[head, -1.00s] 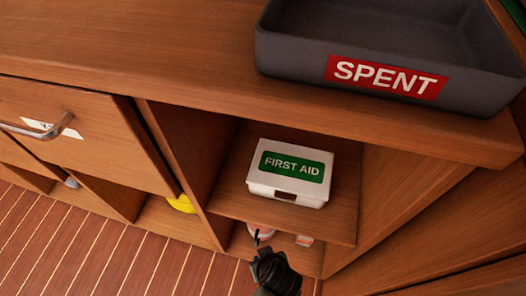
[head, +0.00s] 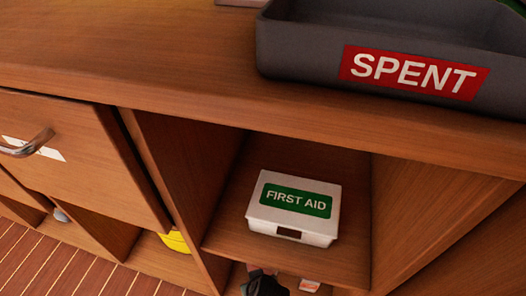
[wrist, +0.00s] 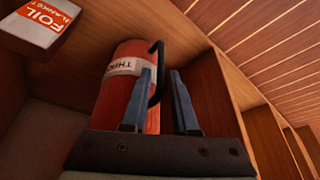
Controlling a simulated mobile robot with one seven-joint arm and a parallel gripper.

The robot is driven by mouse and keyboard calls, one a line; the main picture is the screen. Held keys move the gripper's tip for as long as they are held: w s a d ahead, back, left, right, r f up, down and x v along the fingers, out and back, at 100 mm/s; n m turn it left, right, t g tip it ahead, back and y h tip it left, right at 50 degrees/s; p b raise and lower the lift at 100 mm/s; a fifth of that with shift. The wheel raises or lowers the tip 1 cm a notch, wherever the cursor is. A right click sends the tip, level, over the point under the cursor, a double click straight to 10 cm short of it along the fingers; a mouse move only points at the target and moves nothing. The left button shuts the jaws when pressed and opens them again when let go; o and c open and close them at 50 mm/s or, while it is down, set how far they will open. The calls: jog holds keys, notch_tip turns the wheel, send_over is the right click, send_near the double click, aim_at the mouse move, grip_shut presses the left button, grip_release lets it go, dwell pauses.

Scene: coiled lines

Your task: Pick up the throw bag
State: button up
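The throw bag (wrist: 122,85) is a red-orange cylinder with a white label partly reading "THR", seen in the wrist view. A black handle loop (wrist: 155,75) stands out from its side. My gripper (wrist: 161,72) is open, with the handle loop between its two blue-grey fingers. The left finger overlaps the bag's body in the picture; whether either finger touches it, I cannot tell. In the head view, my gripper (head: 265,285) is cut off at the bottom edge, at the lower compartment under the first aid box. Only a sliver of red shows there.
A white first aid box (head: 293,208) sits on the shelf above. A foil blanket box (wrist: 42,25) lies near the bag. Wooden partitions (wrist: 213,95) close in beside the gripper. A grey SPENT tray (head: 300,50) stands on the counter; a yellow item (head: 176,241) is in the left compartment.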

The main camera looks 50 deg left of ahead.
jog(key=shift+c, duration=0.2)
grip_shut()
jog(key=shift+w+r, duration=0.1)
dwell(1.0)
